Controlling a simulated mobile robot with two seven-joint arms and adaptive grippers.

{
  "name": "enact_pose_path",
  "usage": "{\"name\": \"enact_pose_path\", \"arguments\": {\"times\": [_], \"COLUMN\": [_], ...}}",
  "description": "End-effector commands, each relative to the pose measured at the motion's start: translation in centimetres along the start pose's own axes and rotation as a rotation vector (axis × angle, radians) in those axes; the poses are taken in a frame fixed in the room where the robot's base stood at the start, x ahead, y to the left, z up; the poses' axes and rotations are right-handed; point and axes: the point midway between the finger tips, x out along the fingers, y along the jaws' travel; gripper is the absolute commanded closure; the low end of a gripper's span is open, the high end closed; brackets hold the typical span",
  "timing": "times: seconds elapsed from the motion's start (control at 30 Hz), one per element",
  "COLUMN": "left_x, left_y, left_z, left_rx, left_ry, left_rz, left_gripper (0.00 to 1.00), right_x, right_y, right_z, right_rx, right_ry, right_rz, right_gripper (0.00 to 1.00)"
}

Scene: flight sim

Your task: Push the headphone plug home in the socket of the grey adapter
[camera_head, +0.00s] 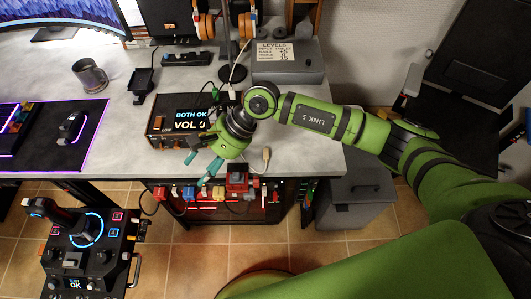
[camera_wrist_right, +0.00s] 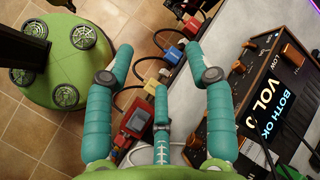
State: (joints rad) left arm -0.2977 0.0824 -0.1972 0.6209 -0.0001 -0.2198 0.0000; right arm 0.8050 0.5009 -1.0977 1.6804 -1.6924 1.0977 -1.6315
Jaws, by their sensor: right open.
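My right gripper (camera_head: 201,168) has teal fingers and hangs at the front edge of the desk, just in front of the "BOTH OK" box. In the right wrist view the fingers (camera_wrist_right: 160,52) are spread wide with nothing between them. A small beige connector (camera_head: 266,154) lies near the desk's front edge, right of the gripper; I cannot tell whether it is the plug or the grey adapter. Headphones (camera_head: 245,25) with orange and white parts hang at the back. A thin white cable (camera_head: 233,72) runs down below them. Neither the plug nor the socket can be made out surely. My left gripper is out of view.
The box with the "BOTH OK" screen (camera_head: 190,118) stands beside my fingers; it also shows in the wrist view (camera_wrist_right: 275,105). Coloured plugs (camera_head: 188,192) and a red device (camera_wrist_right: 135,122) line the desk front. A mug (camera_head: 90,77) stands left.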

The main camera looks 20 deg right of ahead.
Motion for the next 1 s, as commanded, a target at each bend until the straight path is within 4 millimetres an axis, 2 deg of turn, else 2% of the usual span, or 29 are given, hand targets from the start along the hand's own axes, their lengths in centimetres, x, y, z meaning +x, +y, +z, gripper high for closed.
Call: {"name": "enact_pose_path", "arguments": {"times": [0.03,0.13,0.2,0.33,0.47,0.77,1.0], "left_x": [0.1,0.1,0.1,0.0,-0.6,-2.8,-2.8], "left_y": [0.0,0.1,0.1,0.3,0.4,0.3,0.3], "left_z": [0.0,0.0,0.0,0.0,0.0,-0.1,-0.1], "left_rx": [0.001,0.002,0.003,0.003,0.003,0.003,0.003], "left_ry": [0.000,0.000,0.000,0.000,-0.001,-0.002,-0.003], "left_rz": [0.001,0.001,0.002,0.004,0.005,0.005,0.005], "left_gripper": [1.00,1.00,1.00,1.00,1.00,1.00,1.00], "right_x": [-1.5,-5.1,-7.6,-10.3,-10.0,-6.8,-5.3], "right_y": [1.9,5.2,6.7,8.2,9.0,10.9,11.8], "right_z": [-3.3,-8.4,-10.8,-12.9,-13.6,-14.9,-16.0], "right_rx": [-0.098,-0.236,-0.289,-0.328,-0.332,-0.331,-0.333], "right_ry": [0.112,0.274,0.346,0.409,0.416,0.412,0.416], "right_rz": [0.130,0.374,0.502,0.632,0.657,0.653,0.649], "right_gripper": [0.46,0.46,0.46,0.46,0.46,0.46,0.46]}}
